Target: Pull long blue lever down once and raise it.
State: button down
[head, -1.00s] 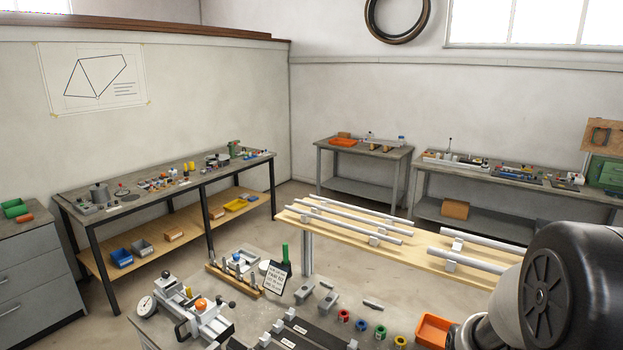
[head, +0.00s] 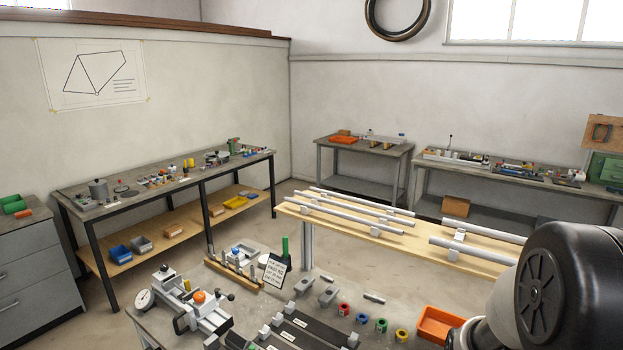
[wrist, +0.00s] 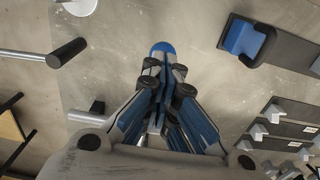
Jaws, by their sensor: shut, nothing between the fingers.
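My gripper (wrist: 165,75) is shut, with nothing seen held, in the middle of the wrist view. A rounded blue end (wrist: 162,47) shows just beyond its fingertips. It may be the lever's end, but I cannot tell whether it touches the fingers, and the rest of it is hidden behind them. A separate blue block (wrist: 243,39) sits in a dark holder at upper right in the wrist view. I cannot make out a long blue lever in the head view, where my gripper is out of the picture.
In the wrist view, a dark-gripped rod (wrist: 68,52) lies left of my gripper, and dark strips (wrist: 275,128) lie right. In the head view, the near bench holds a clamp fixture with an orange knob (head: 199,296), a small sign (head: 275,271) and an orange bin (head: 438,324).

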jog(key=shift+f, duration=0.5)
jog(key=shift+f+b, duration=0.85)
jog(key=shift+b, duration=0.05)
dwell(0.8)
notch_tip(320, 180, up, 14)
jog(key=p, duration=1.1)
dwell(0.3)
jog(key=shift+r, duration=0.1)
